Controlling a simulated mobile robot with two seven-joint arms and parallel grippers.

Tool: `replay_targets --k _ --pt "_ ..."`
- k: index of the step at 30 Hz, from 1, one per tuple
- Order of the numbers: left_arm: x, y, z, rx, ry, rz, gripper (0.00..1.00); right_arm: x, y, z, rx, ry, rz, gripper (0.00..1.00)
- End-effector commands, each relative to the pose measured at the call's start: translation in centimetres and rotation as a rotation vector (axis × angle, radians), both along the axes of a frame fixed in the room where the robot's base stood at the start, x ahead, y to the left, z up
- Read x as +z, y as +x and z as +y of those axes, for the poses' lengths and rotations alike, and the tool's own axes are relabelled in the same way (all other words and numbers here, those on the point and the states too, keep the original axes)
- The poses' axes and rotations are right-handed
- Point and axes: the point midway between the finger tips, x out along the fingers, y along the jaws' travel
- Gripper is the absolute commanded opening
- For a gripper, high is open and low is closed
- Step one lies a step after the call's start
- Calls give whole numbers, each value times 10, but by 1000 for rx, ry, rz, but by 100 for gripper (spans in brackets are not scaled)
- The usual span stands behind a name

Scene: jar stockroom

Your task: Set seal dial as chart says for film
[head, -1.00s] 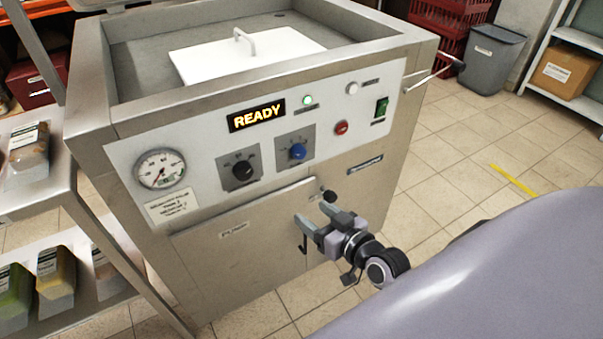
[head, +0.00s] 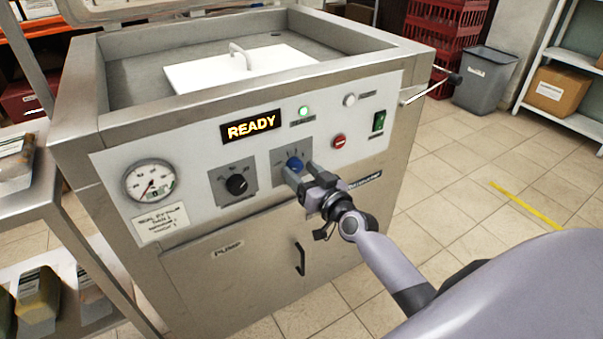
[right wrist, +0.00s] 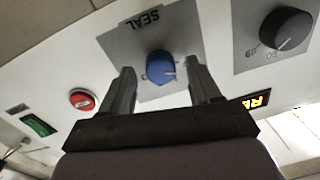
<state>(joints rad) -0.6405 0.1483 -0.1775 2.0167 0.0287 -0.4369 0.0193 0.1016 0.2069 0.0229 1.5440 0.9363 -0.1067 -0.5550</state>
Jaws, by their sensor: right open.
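The blue seal dial (head: 295,164) sits on a grey plate on the machine's front panel, right of a black dial (head: 236,184). In the right wrist view the blue dial (right wrist: 160,67) is under the word SEAL, between and beyond my open fingers. My right gripper (head: 299,180) is open close in front of this dial; it also shows in the right wrist view (right wrist: 160,88). I see no grip on the dial. The chart label (head: 160,223) is below the gauge, its text too small to read. My left gripper is not in view.
The display (head: 251,127) reads READY. A red button (head: 339,142) and green switch (head: 378,121) are right of the dials. A pump door (head: 230,275) with a black handle is below.

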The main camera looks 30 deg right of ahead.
Motion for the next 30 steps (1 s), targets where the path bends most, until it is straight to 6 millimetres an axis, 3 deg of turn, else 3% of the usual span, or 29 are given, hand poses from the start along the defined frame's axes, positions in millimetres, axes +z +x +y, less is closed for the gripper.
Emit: replay_targets --k 11,17,30 --pt "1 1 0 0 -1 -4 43 0 6 1 1 0 1 62" --pt "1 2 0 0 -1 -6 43 0 5 1 1 0 1 6" --pt "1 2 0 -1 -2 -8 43 -1 5 1 2 82 1 6"
